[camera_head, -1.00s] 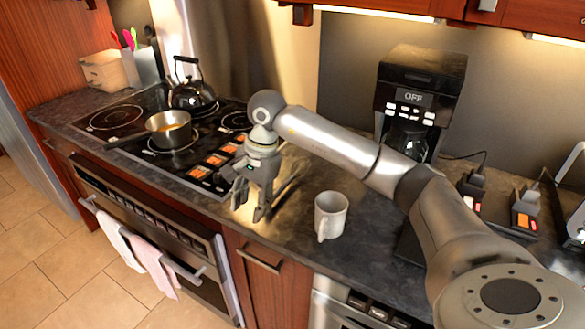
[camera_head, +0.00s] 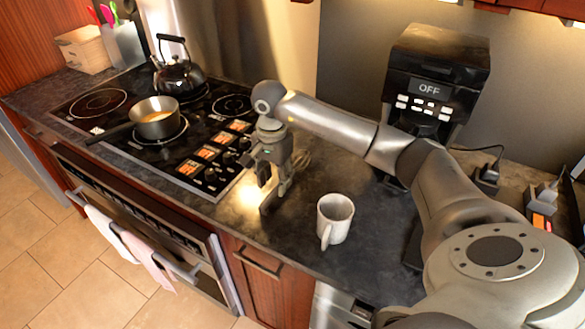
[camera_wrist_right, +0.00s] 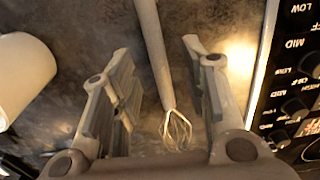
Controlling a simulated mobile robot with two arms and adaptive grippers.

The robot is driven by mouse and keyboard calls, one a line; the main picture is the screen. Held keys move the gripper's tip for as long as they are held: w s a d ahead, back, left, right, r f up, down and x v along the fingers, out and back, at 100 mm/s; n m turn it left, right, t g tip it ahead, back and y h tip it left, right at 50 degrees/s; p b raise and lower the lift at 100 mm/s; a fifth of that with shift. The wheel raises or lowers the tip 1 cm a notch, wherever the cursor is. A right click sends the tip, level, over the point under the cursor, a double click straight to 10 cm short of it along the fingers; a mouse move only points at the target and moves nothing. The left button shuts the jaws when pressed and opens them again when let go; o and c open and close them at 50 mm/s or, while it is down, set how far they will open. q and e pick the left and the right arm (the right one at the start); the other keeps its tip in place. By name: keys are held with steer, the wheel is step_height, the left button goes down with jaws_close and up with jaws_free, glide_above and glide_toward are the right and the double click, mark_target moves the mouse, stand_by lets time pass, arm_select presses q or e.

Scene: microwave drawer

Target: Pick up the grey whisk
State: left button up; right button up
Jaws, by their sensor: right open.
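The grey whisk (camera_wrist_right: 156,50) lies on the dark counter. In the right wrist view its handle runs up out of the top edge and its wire loops (camera_wrist_right: 176,128) point toward the gripper's palm. My right gripper (camera_wrist_right: 157,62) is open, with one finger on each side of the whisk and a gap on both sides. In the head view the right gripper (camera_head: 275,199) points down over the counter beside the stove. A bit of the whisk's wires (camera_head: 302,160) shows just behind it; the rest is hidden. My left gripper is not in view.
A white mug (camera_head: 335,218) stands on the counter right of the gripper. The stove (camera_head: 120,112), with a pot (camera_head: 155,118) and a kettle (camera_head: 177,72), is to the left. A coffee maker (camera_head: 436,75) stands behind. Bare counter lies toward the front edge.

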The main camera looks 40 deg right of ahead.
mark_target(275, 189)
steer(key=f, duration=0.1)
steer(key=f+p, duration=0.1)
steer(key=f, duration=0.1)
steer(key=shift+s+a, duration=0.1)
steer(key=shift+s, duration=0.1)
steer(key=shift+f+p, duration=0.3)
steer(key=shift+f, duration=0.05)
steer(key=shift+w+f, duration=0.1)
steer(key=shift+f, duration=0.05)
steer(key=c, duration=0.5)
jaws_close()
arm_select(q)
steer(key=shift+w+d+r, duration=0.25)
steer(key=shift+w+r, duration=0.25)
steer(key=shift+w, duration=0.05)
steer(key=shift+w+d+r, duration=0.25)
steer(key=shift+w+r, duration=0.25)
